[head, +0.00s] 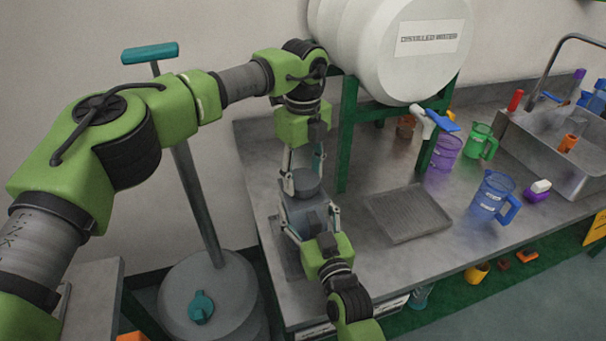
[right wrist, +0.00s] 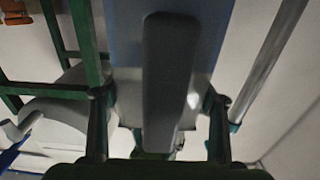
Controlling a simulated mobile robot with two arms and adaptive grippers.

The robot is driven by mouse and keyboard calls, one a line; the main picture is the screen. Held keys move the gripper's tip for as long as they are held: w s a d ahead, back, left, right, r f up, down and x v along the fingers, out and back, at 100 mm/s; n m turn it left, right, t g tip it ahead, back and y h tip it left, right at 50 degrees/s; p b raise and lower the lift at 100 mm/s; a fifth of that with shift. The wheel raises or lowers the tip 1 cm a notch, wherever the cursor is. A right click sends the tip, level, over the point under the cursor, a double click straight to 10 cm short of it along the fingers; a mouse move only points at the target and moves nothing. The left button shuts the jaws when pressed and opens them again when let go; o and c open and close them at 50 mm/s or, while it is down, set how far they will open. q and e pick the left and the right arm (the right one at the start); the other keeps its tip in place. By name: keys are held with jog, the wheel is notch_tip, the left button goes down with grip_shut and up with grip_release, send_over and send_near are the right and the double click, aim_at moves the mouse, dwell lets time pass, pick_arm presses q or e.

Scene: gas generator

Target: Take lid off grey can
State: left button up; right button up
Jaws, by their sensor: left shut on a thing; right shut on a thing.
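The grey can (head: 308,217) stands on the bench near its left end. Its dark round lid (head: 303,183) shows directly above the body; I cannot tell whether there is a gap between them. My left gripper (head: 303,172) points down from above and is shut on the lid. My right gripper (head: 310,220) reaches in from the front and is shut on the can's body. In the right wrist view the can (right wrist: 205,45) and its dark upright handle (right wrist: 170,75) fill the space between the right fingers (right wrist: 160,118). The can's underside is hidden.
A grey tray (head: 408,213) lies right of the can. A green stand (head: 345,140) carries a white distilled water drum (head: 385,45) behind. Blue (head: 490,195), purple (head: 445,153) and green (head: 478,143) jugs stand farther right, near a sink (head: 550,135). A grey gas generator (head: 215,290) stands left.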

aim_at(303, 178)
pick_arm(q)
jog(key=n, duration=0.9)
jog(key=shift+w, duration=0.1)
jog(key=shift+r, duration=0.1)
jog(key=shift+r, duration=1.05)
jog(key=shift+r, duration=0.1)
jog(key=shift+r, duration=1.9)
pick_arm(e)
jog(key=o, duration=2.3)
jog(key=shift+c, duration=0.2)
jog(key=shift+s, duration=0.1)
